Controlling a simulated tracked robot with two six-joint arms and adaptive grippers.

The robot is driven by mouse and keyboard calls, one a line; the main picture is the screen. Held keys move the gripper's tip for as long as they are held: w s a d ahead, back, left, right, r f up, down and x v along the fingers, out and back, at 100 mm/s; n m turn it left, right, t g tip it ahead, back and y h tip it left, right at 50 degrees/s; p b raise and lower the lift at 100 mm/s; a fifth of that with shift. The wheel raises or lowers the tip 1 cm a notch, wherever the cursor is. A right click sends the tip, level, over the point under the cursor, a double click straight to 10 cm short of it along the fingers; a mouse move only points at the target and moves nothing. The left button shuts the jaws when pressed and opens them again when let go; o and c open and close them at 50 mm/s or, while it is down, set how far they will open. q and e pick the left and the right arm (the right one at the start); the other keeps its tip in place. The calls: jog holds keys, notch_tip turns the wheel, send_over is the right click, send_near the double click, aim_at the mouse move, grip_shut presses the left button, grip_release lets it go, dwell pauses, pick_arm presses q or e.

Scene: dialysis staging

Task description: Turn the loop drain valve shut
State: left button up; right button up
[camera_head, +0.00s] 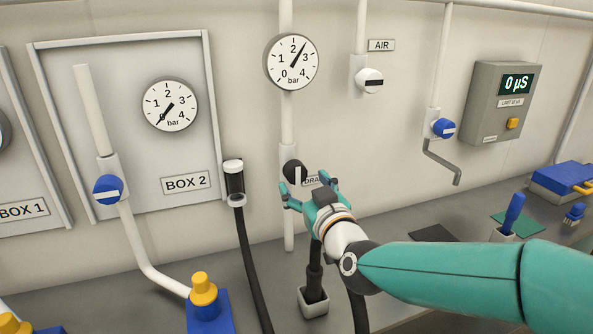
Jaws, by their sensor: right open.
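The loop drain valve (291,170) is a black round knob on the white vertical pipe below the upper gauge. A white bar on its face stands about upright. A label starting "DRA" is beside it, partly hidden by my gripper. My right gripper (308,184) is teal, open and empty. Its fingers are spread just below and in front of the knob; I cannot tell whether they touch it. My left gripper is not in view.
The upper gauge (291,62) reads between 2 and 3 bar; the BOX 2 gauge (170,105) reads near 0. A black hose (249,260) hangs left of the drain pipe. A grey holder (313,303) stands below my gripper. A blue-handled valve (444,128) is at right.

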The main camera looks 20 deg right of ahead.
aim_at(298, 176)
jog(key=shift+w+a+p, duration=0.1)
jog(key=shift+w+p, duration=0.3)
jog(key=shift+w, duration=2.3)
jog(key=c, duration=1.2)
